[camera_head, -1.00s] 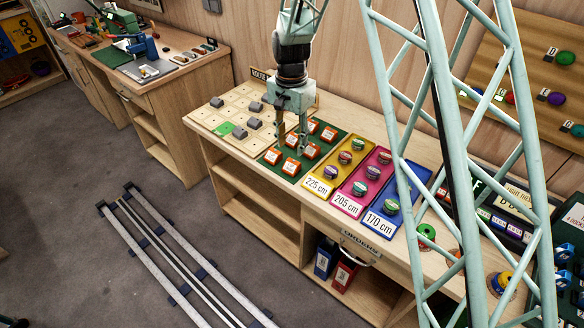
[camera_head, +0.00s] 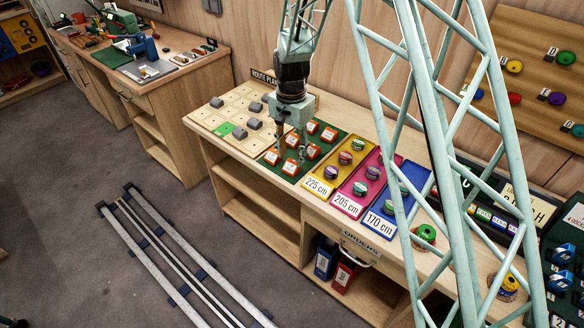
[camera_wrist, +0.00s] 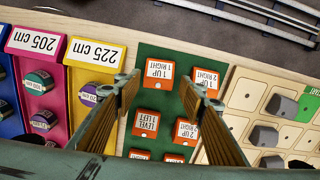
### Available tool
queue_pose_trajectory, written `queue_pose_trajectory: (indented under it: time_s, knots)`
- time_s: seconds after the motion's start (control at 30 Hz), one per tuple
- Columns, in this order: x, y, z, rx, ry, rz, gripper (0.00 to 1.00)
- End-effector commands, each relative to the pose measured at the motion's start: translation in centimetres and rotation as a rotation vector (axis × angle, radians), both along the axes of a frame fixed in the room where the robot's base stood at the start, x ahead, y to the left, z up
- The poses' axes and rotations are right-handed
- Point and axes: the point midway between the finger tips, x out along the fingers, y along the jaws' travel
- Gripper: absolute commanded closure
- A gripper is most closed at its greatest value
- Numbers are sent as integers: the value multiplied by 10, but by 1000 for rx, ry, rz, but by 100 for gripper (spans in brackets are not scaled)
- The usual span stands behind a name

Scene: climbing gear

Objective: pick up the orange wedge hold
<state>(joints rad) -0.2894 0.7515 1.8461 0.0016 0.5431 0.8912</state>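Several orange wedge-like pieces with white printed labels stand in two columns on a green mat (camera_head: 342,146). One of these orange pieces (camera_head: 290,167) is at the front of the mat; I cannot tell which single piece the task means. My gripper (camera_head: 291,150) points down over the mat, its fingers apart and empty. In the wrist view the open fingers (camera_wrist: 161,84) straddle the mat, with the piece labelled "1 UP 1 RIGHT" (camera_wrist: 158,73) and the "LEVEL 1 LEFT" piece (camera_wrist: 146,122) showing between them. The right finger partly covers a neighbouring piece.
A pale grid board (camera_head: 212,124) with grey blocks lies left of the mat. Yellow (camera_head: 319,187), magenta (camera_head: 347,204) and blue (camera_head: 379,222) trays with round holds lie to its right. A wooden wall rises behind the bench.

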Motion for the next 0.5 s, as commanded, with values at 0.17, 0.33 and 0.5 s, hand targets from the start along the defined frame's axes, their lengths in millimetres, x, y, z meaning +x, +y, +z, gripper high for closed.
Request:
queue_pose_trajectory:
  time_s: [0.17,0.33,0.5]
  knots:
    - [-1,-2,-17,0,1,0,62]
    - [-1,-2,-35,0,1,0,62]
    - [-1,-2,-45,0,0,0,62]
